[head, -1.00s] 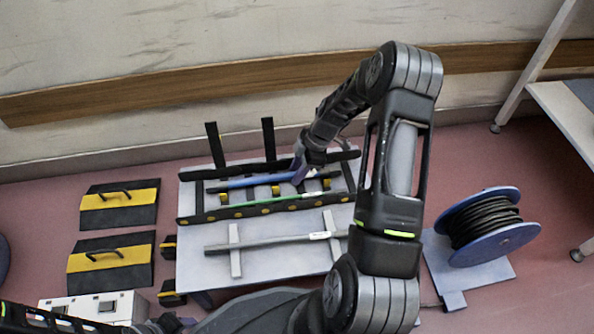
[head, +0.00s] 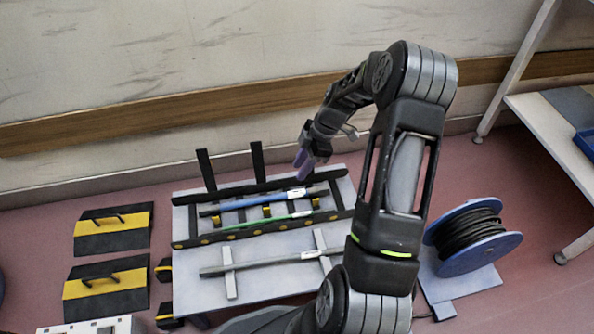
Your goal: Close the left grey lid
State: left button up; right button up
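I cannot single out a plainly grey lid. Two dark panels with a yellow stripe and a black handle lie at the left, a far one (head: 95,241) and a near one (head: 88,308). On the white table (head: 190,288) a black rack (head: 190,243) holds a blue rod (head: 245,202) and a green rod (head: 255,224). My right gripper (head: 302,166), with purple fingers, is above the rack's back edge, apart from the blue rod's right end. I see nothing in it; its finger gap is unclear. My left gripper is out of view.
A grey rod (head: 270,262) rests across two supports at the table's front. Two black posts (head: 258,162) stand up behind the rack. A blue cable reel (head: 470,256) stands at the right. A white bench (head: 550,125) is at the far right. Pink floor is clear beyond the reel.

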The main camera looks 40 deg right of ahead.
aim_at(205, 165)
jog(key=k, duration=1)
